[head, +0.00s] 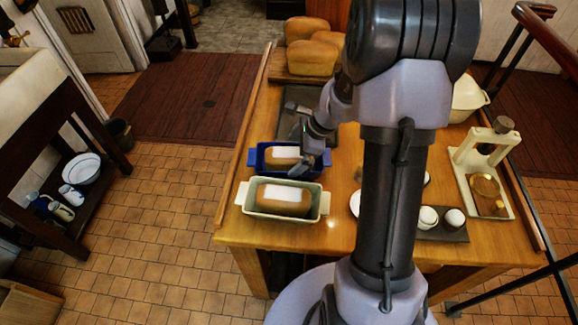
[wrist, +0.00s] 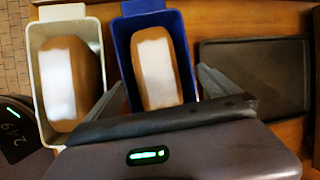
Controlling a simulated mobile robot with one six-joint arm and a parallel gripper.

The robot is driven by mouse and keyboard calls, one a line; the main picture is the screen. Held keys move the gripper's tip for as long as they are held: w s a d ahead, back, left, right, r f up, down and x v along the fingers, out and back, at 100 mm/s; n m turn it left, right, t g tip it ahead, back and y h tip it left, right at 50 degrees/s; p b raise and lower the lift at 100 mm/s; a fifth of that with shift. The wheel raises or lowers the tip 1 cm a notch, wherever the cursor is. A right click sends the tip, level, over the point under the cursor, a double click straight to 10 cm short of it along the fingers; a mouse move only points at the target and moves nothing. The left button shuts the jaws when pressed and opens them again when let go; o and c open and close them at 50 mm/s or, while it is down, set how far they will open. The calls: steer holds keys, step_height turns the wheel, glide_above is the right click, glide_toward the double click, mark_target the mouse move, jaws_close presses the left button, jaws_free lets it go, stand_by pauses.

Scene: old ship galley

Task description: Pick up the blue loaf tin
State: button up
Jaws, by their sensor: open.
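The blue loaf tin (head: 254,159) stands on the wooden table near its left edge, with a brown loaf with a white top (head: 282,155) in it. In the wrist view, the blue tin (wrist: 122,45) is upright in the middle, its near end hidden behind my gripper. My gripper (head: 311,157) is open and empty at the right part of the blue tin. In the wrist view, my gripper (wrist: 163,92) has one finger over the gap beside the cream tin and the other just right of the blue tin. I cannot tell whether they touch it.
A cream loaf tin (head: 247,206) with a similar loaf stands close in front of the blue one. A dark flat tray (wrist: 258,75) lies right of the blue tin in the wrist view. Several loaves (head: 312,57) sit at the back. A scale (head: 488,180) stands at right.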

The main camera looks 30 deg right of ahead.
steer(key=b+x, duration=0.2)
steer(key=x, duration=0.2)
steer(key=shift+w+a+f, duration=0.1)
steer(key=shift+f, duration=0.3)
steer(key=shift+r, duration=0.15)
steer(key=shift+r, duration=0.1)
steer(key=c, duration=1.3)
